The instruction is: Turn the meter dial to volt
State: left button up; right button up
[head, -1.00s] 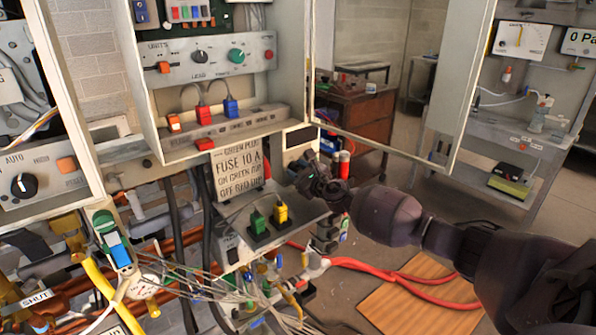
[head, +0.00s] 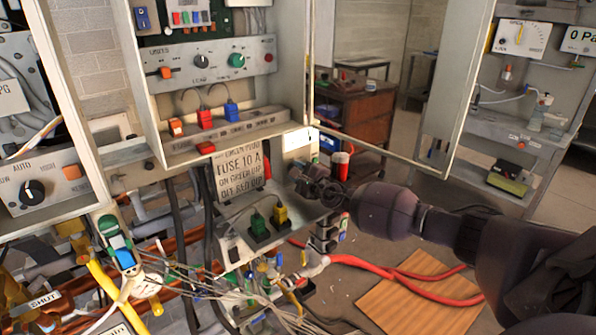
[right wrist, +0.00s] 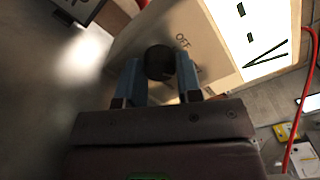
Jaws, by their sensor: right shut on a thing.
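The meter's beige face shows in the right wrist view (right wrist: 205,50), with a white display bearing dark marks and the word OFF printed near the dial. The round black dial (right wrist: 160,62) sits between the two blue-grey fingers of my right gripper (right wrist: 160,78), which is shut on it. In the head view my right gripper (head: 318,186) is at the small pale meter box (head: 297,141) below the cabinet, and it hides the dial there. I cannot read the dial's pointer or a volt mark. My left gripper is not in view.
The open cabinet (head: 205,90) with knobs and coloured plugs is above left. A text sign (head: 240,172) and a box with green and yellow plugs (head: 258,238) are close left of my gripper. Loose wires and red cables (head: 365,268) lie below. The floor at right is mostly open.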

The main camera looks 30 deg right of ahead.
dwell(0.3)
jog(key=o, duration=0.9)
jog(key=shift+o, duration=0.2)
jog(key=s, duration=0.6)
jog(key=s+p, duration=0.1)
jog(key=s, duration=0.2)
jog(key=shift+s+d, duration=0.1)
jog(key=shift+d, duration=0.3)
jog(key=shift+s, duration=0.75)
